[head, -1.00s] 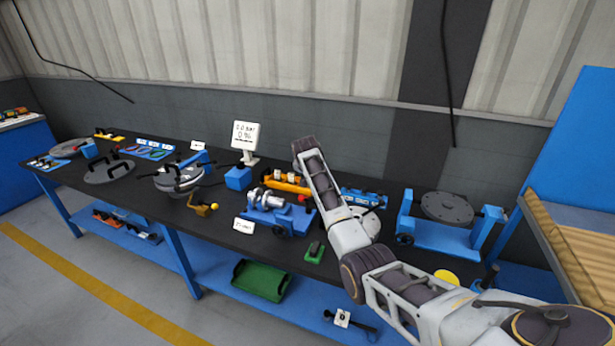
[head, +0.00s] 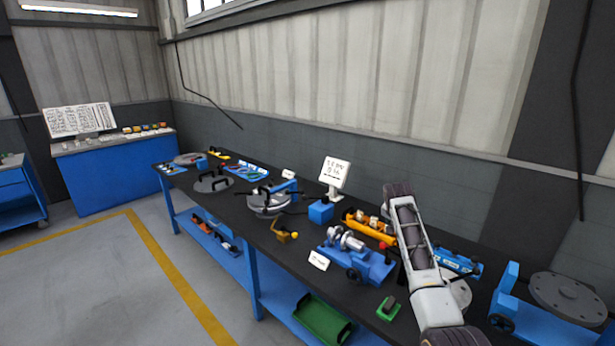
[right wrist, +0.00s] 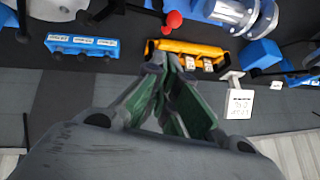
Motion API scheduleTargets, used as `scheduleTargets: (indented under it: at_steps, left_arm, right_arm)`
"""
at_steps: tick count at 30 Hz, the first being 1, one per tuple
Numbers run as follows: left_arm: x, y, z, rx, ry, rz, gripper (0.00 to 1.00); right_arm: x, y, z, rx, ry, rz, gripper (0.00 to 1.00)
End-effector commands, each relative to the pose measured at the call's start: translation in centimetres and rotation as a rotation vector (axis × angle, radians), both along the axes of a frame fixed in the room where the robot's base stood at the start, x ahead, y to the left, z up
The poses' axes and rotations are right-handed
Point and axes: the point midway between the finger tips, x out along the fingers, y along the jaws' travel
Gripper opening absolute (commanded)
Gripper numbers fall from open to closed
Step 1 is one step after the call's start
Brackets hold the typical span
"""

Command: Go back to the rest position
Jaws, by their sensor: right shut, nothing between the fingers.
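My right arm (head: 420,260) comes in from the lower right of the head view and stands in front of the workbench. Its gripper is hidden there. In the right wrist view my right gripper (right wrist: 172,75) has its green-sided fingers together, with nothing between them. The fingertips point toward the yellow holder (right wrist: 190,53), seemingly above the bench. My left gripper is in neither current view.
The black-topped bench (head: 225,215) carries a blue fixture with a metal shaft part (head: 355,255), a small display (head: 335,175), a lidded round vessel (head: 268,203) and a grey flanged disc (head: 568,298). A green tray (head: 323,320) lies on the lower shelf.

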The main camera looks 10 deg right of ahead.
Motion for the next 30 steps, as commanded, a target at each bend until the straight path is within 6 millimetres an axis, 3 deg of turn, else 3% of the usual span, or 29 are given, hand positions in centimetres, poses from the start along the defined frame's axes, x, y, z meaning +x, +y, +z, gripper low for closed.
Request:
scheduleTargets:
  at_steps: [11,30]
  left_arm:
    - [0.0,0.1,0.0,0.001,0.000,-0.001,0.40]
    - [0.0,0.1,0.0,0.001,0.000,0.000,0.40]
  right_arm:
    - [-3.1,1.3,-4.1,-0.040,0.047,0.080,0.00]
    - [-13.1,5.8,-12.6,-0.123,0.162,0.320,0.00]
